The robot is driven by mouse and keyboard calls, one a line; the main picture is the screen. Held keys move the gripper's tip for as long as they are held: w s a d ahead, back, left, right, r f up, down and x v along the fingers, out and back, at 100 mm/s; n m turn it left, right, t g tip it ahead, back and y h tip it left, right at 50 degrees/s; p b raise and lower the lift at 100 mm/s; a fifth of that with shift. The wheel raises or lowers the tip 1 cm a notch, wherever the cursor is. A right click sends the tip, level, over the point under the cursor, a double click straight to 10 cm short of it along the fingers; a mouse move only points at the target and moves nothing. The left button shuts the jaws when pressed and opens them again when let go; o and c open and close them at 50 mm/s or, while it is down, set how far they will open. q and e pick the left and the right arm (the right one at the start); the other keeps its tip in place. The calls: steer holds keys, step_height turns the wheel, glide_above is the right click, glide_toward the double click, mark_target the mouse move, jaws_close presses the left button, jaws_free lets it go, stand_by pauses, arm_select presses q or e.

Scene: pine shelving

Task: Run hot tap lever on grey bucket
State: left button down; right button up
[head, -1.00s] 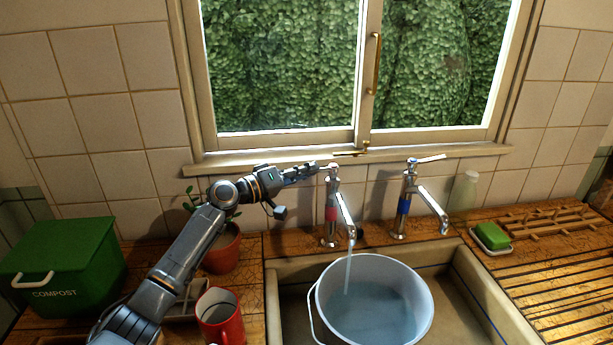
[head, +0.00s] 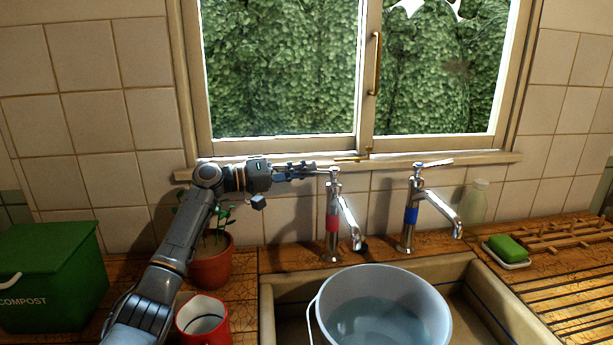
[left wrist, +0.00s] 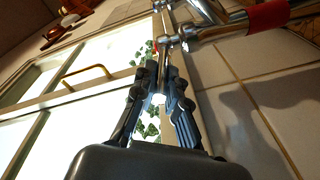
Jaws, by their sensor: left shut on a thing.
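The hot tap (head: 333,215), chrome with a red band, stands behind the sink at the left of the pair. My left gripper (head: 312,170) is shut on its lever at the top of the tap. The left wrist view shows the fingers (left wrist: 165,75) closed at the lever (left wrist: 163,42), with the red band (left wrist: 268,16) at the upper right. The grey bucket (head: 438,310) stands in the sink below the spout, with water in it. No stream shows from the spout. My right gripper is not in view.
The cold tap (head: 410,215) with a blue band stands to the right. A plant pot (head: 212,263), a red mug (head: 203,318) and a green compost bin (head: 50,275) are at the left. A soap dish (head: 507,262) and drying rack (head: 560,233) are at the right.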

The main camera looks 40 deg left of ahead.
arm_select(q)
steer(key=c, duration=1.4)
jaws_free()
steer(key=v, duration=1.2)
steer(key=shift+w, duration=0.1)
